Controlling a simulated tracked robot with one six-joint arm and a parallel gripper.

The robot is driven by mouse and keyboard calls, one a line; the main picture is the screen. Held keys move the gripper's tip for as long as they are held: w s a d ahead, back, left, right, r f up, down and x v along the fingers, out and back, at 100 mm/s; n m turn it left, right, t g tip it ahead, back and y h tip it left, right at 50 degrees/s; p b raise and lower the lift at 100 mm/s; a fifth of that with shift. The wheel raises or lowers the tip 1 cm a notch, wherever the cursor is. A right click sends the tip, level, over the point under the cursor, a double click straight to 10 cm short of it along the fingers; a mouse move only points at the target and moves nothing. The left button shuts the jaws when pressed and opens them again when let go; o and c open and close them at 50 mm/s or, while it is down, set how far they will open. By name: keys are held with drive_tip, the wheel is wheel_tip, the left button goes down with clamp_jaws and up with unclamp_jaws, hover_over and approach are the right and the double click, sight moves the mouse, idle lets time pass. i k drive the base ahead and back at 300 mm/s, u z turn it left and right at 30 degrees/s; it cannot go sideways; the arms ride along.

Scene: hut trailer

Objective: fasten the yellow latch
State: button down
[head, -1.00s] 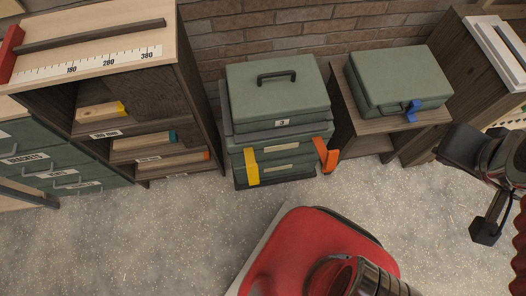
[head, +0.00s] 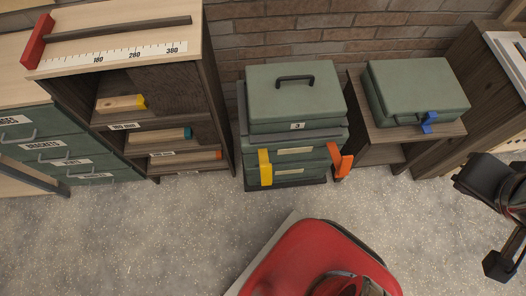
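The yellow latch (head: 265,167) is on the front left of a stack of green cases (head: 293,140) against the brick wall. It stands roughly upright across the lower cases; I cannot tell whether it is fastened. An orange latch (head: 340,161) at the stack's right front corner sticks outward at an angle. The top case has a dark handle and a label "3". Dark parts of my arm's end (head: 488,184) show at the right edge, well to the right of the stack and touching nothing visible. The fingertips cannot be made out.
Another green case (head: 416,90) with a blue latch (head: 428,122) sits on a low wooden stand to the right. A wooden shelf unit (head: 215,110) with a ruler on top and green drawers (head: 62,150) stand left.

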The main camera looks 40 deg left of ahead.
sight(265, 168)
drive_tip(key=k, duration=2.7)
drive_tip(key=u, duration=1.4)
drive_tip(key=i, duration=1)
drive_tip(key=u, duration=0.05)
